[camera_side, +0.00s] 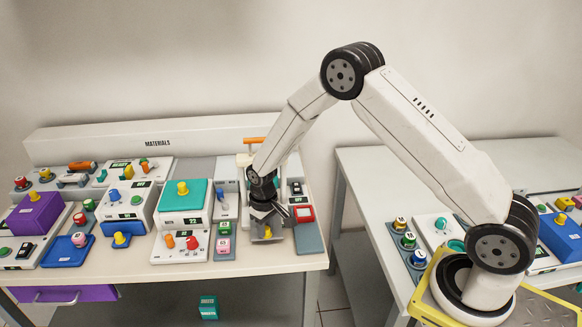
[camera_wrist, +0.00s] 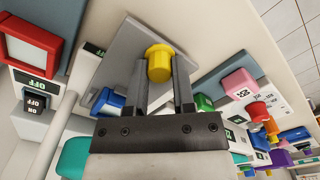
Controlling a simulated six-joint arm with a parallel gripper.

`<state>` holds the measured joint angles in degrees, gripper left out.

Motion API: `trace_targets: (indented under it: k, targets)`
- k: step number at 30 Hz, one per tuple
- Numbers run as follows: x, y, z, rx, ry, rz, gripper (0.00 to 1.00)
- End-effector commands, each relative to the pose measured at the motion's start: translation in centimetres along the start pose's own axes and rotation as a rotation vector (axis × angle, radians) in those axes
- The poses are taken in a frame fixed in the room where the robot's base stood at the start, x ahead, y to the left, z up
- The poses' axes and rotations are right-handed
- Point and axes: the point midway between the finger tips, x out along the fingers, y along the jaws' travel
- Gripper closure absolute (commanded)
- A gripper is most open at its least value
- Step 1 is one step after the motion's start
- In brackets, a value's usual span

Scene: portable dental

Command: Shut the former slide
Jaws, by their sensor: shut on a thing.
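A yellow knob (camera_wrist: 159,62) stands on a grey flat plate (camera_wrist: 121,52), which appears to be the slide, in the wrist view. My gripper (camera_wrist: 161,80) has one finger on each side of the knob and is shut on it. In the side view my gripper (camera_side: 267,226) is low at the front right of the left bench, and a little of the yellow knob (camera_side: 268,234) shows below it. The fingers and wrist hide much of the slide's unit, so I cannot tell how far the slide stands out.
A red-framed box (camera_side: 304,214) stands close to the right of my gripper. Pink and green buttons (camera_side: 224,235) and a teal-topped unit (camera_side: 184,199) are to its left. An orange handle (camera_side: 254,141) is behind. A gap separates the two benches.

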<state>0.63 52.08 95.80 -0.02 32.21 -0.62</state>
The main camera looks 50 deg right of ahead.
Motion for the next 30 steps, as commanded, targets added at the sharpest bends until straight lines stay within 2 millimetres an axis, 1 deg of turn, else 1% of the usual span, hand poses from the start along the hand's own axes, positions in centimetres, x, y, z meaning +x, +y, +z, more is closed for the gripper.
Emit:
trace_targets:
  k: [3,7,11,19,20,21,22,23,30]
  targets:
    - [0.0,1.4,-1.4,0.003,0.003,0.0,1.0]
    - [0.0,2.3,-2.4,0.002,0.004,0.0,1.0]
    - [0.0,2.7,-2.7,0.001,0.004,0.0,1.0]
    - [-0.1,2.9,-2.9,0.001,0.01,0.002,1.0]
    - [-0.1,2.9,-2.9,0.002,0.011,0.002,0.59]
    - [-0.1,2.9,-2.9,0.002,0.011,0.002,0.47]
    - [-0.1,2.9,-2.9,0.002,0.01,0.002,0.37]
    - [-0.1,2.9,-2.9,0.002,0.01,0.002,0.33]
    - [-0.1,2.7,-2.8,0.001,0.005,0.0,0.33]
